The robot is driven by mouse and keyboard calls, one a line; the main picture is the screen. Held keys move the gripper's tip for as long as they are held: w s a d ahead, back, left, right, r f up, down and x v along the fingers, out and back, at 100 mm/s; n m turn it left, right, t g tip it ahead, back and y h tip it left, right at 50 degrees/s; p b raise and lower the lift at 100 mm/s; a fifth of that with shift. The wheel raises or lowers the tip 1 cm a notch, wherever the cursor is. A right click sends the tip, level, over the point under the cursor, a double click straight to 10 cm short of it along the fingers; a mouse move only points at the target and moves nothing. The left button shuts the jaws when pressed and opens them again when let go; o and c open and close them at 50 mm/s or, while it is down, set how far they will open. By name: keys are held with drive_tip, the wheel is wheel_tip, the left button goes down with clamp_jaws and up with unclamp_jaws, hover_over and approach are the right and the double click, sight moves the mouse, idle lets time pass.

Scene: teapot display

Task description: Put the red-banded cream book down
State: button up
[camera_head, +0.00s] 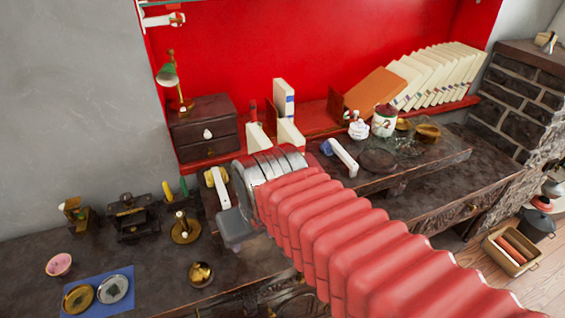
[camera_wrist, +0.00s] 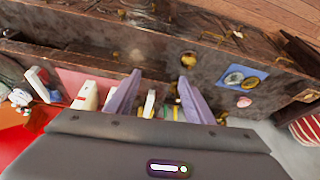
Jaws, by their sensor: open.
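My gripper (camera_wrist: 160,78) is open in the wrist view, with its two purple-grey fingers spread over the dark counter. No book shows clamped between them. A cream wedge-shaped object (camera_wrist: 86,97) stands just left of the left finger; I cannot tell if it is the red-banded cream book. No red band can be made out on any cream book. In the head view my red sleeved arm and wrist hide the fingers and the counter behind them. A cream book with a blue label (camera_head: 284,98) stands upright at the back.
A row of leaning cream books (camera_head: 440,75) and an orange book (camera_head: 375,92) stand on the red shelf. A white and blue object (camera_head: 340,155), a teapot (camera_head: 384,120) and a drawer box (camera_head: 203,130) are nearby.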

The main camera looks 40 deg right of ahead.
drive_tip(key=w+d+f+m+t+h, duration=0.15)
drive_tip(key=d+f, duration=0.25)
drive_tip(key=d, duration=0.7)
drive_tip(key=w+d+f+m+h, duration=0.15)
drive_tip(key=d+f, duration=0.25)
drive_tip(key=d, duration=0.6)
drive_tip(key=d+f+m+t+h, duration=0.1)
drive_tip(key=d+f+h, duration=0.25)
drive_tip(key=d, duration=0.75)
drive_tip(key=n+t+y, duration=0.3)
drive_tip(key=t, duration=0.4)
approach(299, 156)
drive_tip(key=w+d, duration=0.1)
drive_tip(key=w, duration=0.2)
drive_tip(key=shift+f, duration=0.5)
drive_tip(key=shift+x, duration=4.35)
